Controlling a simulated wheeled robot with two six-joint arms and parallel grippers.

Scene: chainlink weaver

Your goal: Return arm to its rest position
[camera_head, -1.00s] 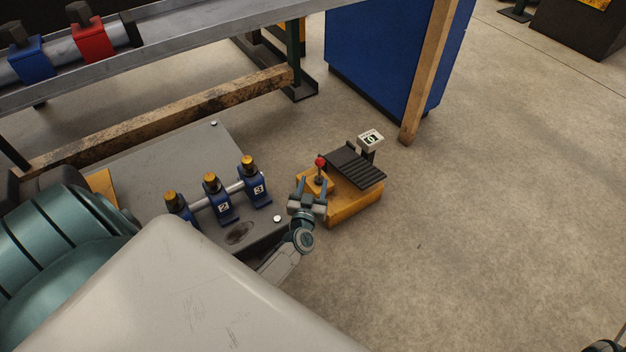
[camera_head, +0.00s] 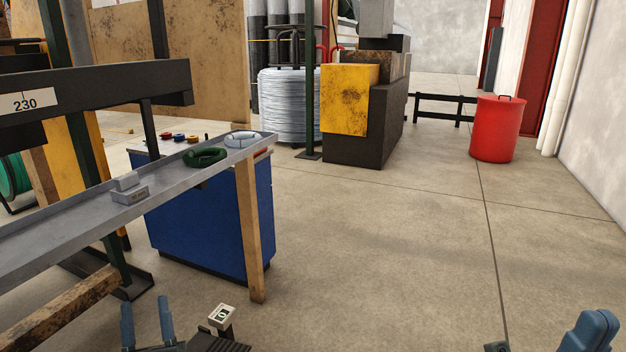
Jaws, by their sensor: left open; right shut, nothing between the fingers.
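My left gripper (camera_head: 146,312) shows at the bottom edge of the head view, left of the middle. Its two blue-grey fingers point up and stand apart, with nothing between them. A dark ribbed piece (camera_head: 218,343) and a small numbered sign (camera_head: 221,315) on a post are just to its right. My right gripper (camera_head: 592,332) shows in the bottom right corner, shut and empty over bare floor. Most of both arms is below the picture.
A long metal tray (camera_head: 60,222) on posts runs along the left, holding a green coil (camera_head: 205,157) and a pale coil (camera_head: 242,139). A blue cabinet (camera_head: 205,225) stands behind it. A red drum (camera_head: 497,129) is at the back right. The middle and right floor is clear.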

